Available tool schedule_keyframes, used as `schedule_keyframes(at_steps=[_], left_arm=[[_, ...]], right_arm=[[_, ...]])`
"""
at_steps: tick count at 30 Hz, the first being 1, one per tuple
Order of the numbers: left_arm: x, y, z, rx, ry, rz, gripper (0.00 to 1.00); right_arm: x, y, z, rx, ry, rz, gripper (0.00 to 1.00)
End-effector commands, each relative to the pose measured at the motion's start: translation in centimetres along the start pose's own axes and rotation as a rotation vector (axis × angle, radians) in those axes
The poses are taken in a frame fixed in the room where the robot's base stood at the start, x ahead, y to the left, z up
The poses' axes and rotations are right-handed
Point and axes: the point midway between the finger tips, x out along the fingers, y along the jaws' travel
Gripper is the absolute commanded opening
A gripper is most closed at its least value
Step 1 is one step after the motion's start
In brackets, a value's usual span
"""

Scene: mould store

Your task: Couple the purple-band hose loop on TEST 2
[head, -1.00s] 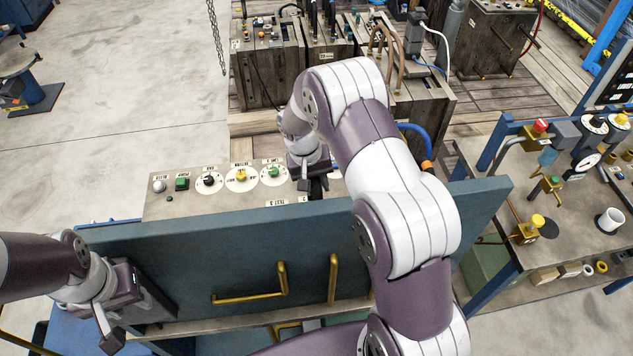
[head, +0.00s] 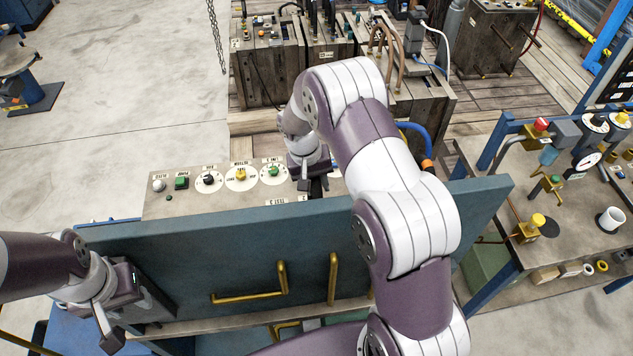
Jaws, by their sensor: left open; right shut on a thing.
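The purple-band hose loop does not show; my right arm and a teal panel (head: 200,250) cover much of the bench. A label TEST 3 (head: 276,202) shows just behind the panel's top edge; a TEST 2 mark cannot be read. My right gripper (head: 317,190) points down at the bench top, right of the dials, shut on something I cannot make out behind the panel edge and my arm. My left gripper (head: 112,332) is open at the lower left, in front of the panel's left end, with nothing seen between its fingers.
The bench top (head: 225,200) carries a green button (head: 182,183), a black knob (head: 208,179), a yellow knob (head: 241,174) and a green knob (head: 273,171). Brass handles (head: 333,278) stick out from the panel. A blue hose (head: 418,130) with an orange end lies behind my arm. A side table (head: 560,250) stands right.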

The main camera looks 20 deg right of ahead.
Motion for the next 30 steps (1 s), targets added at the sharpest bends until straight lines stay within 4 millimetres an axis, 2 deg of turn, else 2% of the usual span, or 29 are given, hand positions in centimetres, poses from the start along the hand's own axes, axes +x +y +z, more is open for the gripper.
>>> schedule_keyframes(at_steps=[8,9,11,19,22,26,30], left_arm=[[0.1,0.0,0.0,0.000,0.000,0.000,0.43],[0.1,0.0,0.0,0.000,0.000,0.000,0.43],[0.1,0.0,0.0,0.000,0.000,0.000,0.43],[0.2,0.0,0.0,0.000,0.000,0.000,0.43],[0.6,0.0,0.1,0.000,0.000,0.000,0.43],[1.8,0.0,0.2,0.000,0.000,0.000,0.43],[3.0,0.0,0.4,0.000,0.000,0.000,0.43]], right_arm=[[0.1,0.0,-0.1,0.002,0.002,-0.001,0.00],[0.1,0.0,-0.1,0.002,0.002,-0.001,0.41],[0.1,0.0,-0.1,0.002,0.002,-0.001,0.61],[0.1,0.0,0.0,0.001,0.001,0.000,0.61],[-0.5,-0.1,-0.1,0.002,0.003,-0.001,0.61],[-3.2,-0.2,-0.2,0.003,0.008,-0.002,0.61],[-7.2,-0.2,-0.1,0.002,0.008,-0.002,0.61]])
